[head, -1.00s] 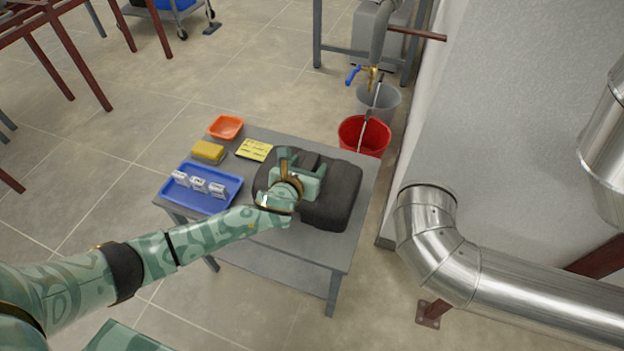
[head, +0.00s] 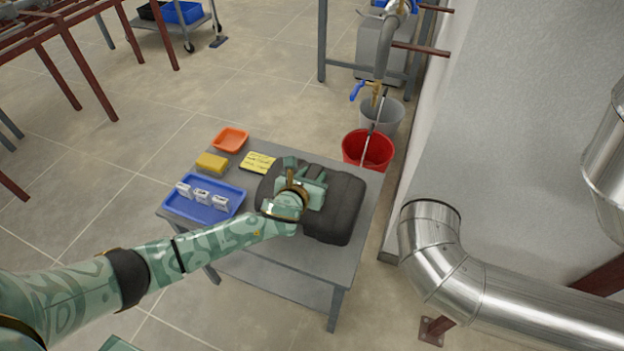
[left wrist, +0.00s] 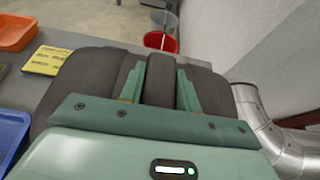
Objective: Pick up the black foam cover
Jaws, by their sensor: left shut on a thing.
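The black foam cover (head: 341,207) is a dark, rounded, padded block lying on the right part of the grey table. It also fills the middle of the left wrist view (left wrist: 85,78). My left gripper (head: 304,180) is over the cover's upper side. In the left wrist view its two fingers (left wrist: 160,88) are shut on a raised dark ridge in the middle of the cover. The cover appears to rest on the table still; I cannot tell any gap beneath it. My right gripper is not in view.
On the grey table (head: 290,262) are a blue tray (head: 215,211) with small white boxes, a yellow sponge (head: 212,163), an orange bowl (head: 231,140) and a yellow notepad (head: 258,162). A red bucket (head: 367,150) stands behind. A silver pipe (head: 440,250) and wall are at right.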

